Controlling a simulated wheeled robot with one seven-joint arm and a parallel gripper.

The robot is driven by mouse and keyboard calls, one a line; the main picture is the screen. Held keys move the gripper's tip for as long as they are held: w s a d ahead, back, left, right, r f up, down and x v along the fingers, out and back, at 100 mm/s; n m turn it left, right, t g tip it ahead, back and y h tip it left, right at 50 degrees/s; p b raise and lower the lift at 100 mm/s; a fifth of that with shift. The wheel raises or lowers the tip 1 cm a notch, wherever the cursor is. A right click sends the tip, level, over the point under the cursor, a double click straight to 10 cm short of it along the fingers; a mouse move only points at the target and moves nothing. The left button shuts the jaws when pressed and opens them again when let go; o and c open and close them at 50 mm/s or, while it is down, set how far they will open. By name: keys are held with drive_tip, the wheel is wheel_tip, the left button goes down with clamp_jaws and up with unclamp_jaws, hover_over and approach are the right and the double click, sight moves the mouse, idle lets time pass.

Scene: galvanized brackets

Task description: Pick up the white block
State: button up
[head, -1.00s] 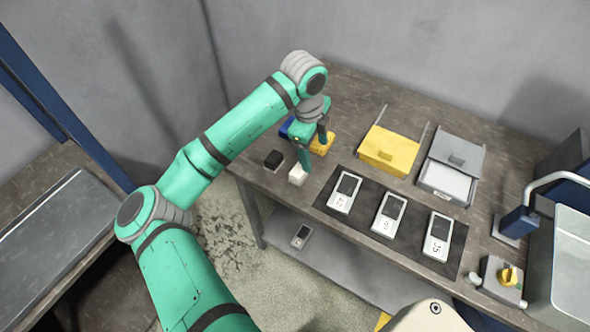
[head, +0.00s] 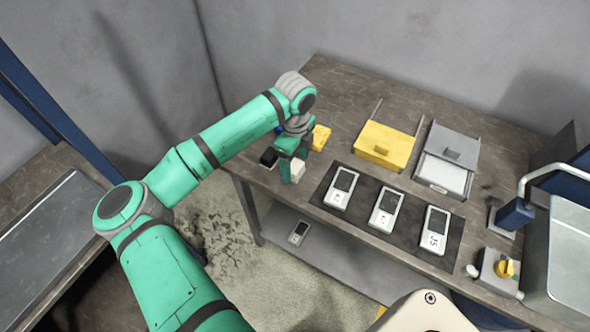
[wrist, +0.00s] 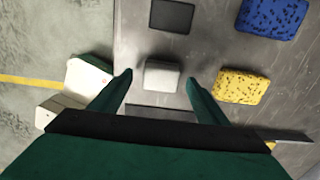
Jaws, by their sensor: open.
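The white block (wrist: 162,75) sits on the workbench in the wrist view, between the two open fingers of my gripper (wrist: 160,82), with a gap on each side. In the head view the white block (head: 298,168) shows just right of a finger of my gripper (head: 293,172) and is partly hidden by it. My gripper is open and empty, close to the bench top. I cannot tell exactly how far the fingertips are above the bench.
A yellow sponge-like block (head: 321,137) and a blue speckled one (wrist: 273,16) lie nearby. Several handheld meters (head: 387,208) rest on a dark mat. Yellow (head: 385,147) and grey (head: 447,158) boxes stand behind.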

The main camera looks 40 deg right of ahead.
drive_tip(key=shift+d+f, duration=0.1)
drive_tip(key=shift+f, duration=1.2)
drive_tip(key=shift+w, duration=0.1)
drive_tip(key=c, duration=1.1)
drive_tip(key=shift+c, duration=0.2)
drive_tip(key=shift+r, duration=0.1)
drive_tip(key=shift+r, duration=0.45)
wheel_tip(320, 180, up, 2)
drive_tip(key=shift+r, duration=0.15)
drive_tip(key=s+a+r, duration=0.9)
drive_tip(key=a, duration=0.2)
drive_tip(key=shift+r, duration=0.35)
